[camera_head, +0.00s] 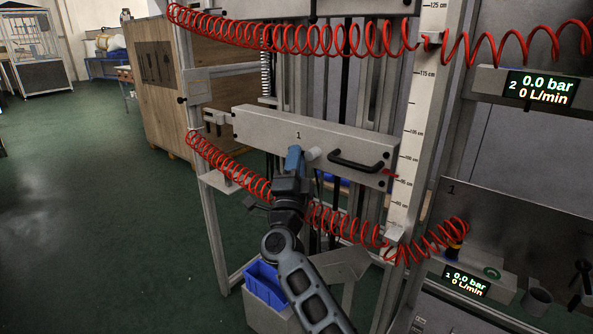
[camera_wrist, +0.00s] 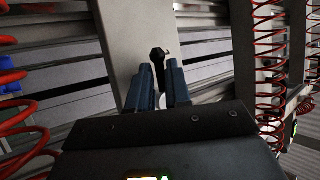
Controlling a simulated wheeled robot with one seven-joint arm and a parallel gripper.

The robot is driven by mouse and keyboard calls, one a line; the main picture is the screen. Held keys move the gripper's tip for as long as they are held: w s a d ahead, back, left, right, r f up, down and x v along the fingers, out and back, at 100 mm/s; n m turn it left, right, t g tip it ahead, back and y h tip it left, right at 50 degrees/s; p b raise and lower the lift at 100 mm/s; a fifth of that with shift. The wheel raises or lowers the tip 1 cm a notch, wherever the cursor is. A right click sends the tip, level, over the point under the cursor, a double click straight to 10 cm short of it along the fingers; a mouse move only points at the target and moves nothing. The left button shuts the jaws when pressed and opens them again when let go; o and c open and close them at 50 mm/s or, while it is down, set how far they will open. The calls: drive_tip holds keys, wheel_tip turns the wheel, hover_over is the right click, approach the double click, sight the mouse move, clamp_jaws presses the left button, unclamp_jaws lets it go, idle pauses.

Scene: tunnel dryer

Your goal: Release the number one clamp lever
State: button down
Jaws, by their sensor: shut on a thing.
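The grey-white panel marked 1 (camera_head: 265,128) is a long beam across the frame in the head view. My gripper (camera_head: 295,155) is at its lower front face, with blue fingers pointing at it. In the wrist view my gripper (camera_wrist: 160,72) has its two fingers close together, one on each side of a dark clamp lever (camera_wrist: 158,53). The lever's black end shows just beyond the fingertips. The fingers and wrist hide most of the lever in the head view. A pale round stub (camera_head: 313,153) shows right beside the fingers.
A black handle (camera_head: 356,163) sits right of my gripper on the panel. Red coiled hoses (camera_head: 228,163) hang across the frame below and above it. A height scale (camera_head: 410,140) stands at right. A blue bin (camera_head: 265,283) is below. Floor at left is clear.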

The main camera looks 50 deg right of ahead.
drive_tip(key=c, duration=1.1)
unclamp_jaws()
drive_tip(key=v, duration=0.7)
drive_tip(key=shift+s+a+f, duration=0.2)
drive_tip(key=shift+s+a, duration=0.05)
drive_tip(key=shift+a, duration=0.05)
drive_tip(key=s+a+f+n+t+y+p, duration=0.2)
drive_tip(key=s+a+n+t+y, duration=0.2)
drive_tip(key=s+a+n+y, duration=0.5)
drive_tip(key=s+a+f+n+t+y+p, duration=0.25)
drive_tip(key=s+a+n+t+y, duration=0.35)
drive_tip(key=s+n, duration=0.55)
drive_tip(key=s+a+r+n+g+y+p, duration=0.1)
drive_tip(key=s+a+r+n+g+y, duration=0.1)
drive_tip(key=s, duration=0.7)
drive_tip(key=s+a+r+n+g+y+p, duration=0.1)
drive_tip(key=s+a+r+n+g+y, duration=0.1)
drive_tip(key=s, duration=0.7)
drive_tip(key=a+n+g+y, duration=0.1)
drive_tip(key=a+n+g, duration=0.1)
drive_tip(key=a+g, duration=0.1)
drive_tip(key=shift+s+g, duration=0.2)
drive_tip(key=shift+g, duration=0.3)
